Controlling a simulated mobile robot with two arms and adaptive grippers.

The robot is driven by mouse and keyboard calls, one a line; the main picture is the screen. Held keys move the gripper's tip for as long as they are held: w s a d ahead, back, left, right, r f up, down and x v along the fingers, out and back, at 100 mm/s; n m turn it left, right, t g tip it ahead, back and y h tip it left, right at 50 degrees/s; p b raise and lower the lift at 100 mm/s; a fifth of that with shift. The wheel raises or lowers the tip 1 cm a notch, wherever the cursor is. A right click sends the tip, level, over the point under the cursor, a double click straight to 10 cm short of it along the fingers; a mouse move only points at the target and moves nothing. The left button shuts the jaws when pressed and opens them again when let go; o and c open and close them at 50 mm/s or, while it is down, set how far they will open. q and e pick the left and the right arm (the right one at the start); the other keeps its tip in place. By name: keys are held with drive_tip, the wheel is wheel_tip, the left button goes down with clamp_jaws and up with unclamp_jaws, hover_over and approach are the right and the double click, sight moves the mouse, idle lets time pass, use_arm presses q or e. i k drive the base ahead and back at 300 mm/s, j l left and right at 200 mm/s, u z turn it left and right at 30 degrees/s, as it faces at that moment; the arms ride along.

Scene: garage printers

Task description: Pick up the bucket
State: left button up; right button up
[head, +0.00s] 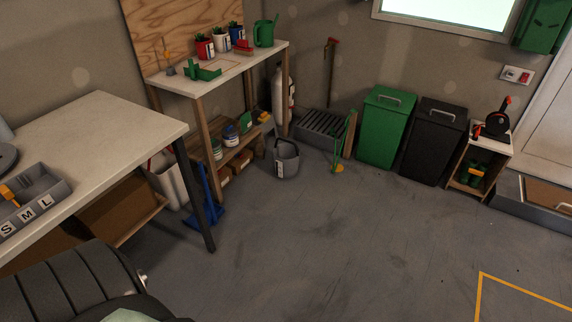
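A grey bucket (283,160) stands upright on the concrete floor, in front of the right end of a wooden potting bench (222,70). It has a pale label on its side, and its handle shows at the rim. I cannot see well into it. A second, pale bin-like container (170,180) stands partly hidden behind the leg of the left workbench.
A workbench (90,120) with a tray (38,197) fills the left. A green bin (385,128), a black bin (432,142) and a small shelf (482,150) line the back wall. The middle floor is clear.

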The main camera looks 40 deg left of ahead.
sight(286, 155)
drive_tip(key=i+u, duration=0.1)
drive_tip(key=u, duration=0.3)
drive_tip(key=i+j+u, duration=0.1)
drive_tip(key=u, duration=0.25)
drive_tip(key=i+u, duration=0.1)
drive_tip(key=u, duration=0.3)
drive_tip(key=i+u, duration=0.1)
drive_tip(key=u, duration=0.3)
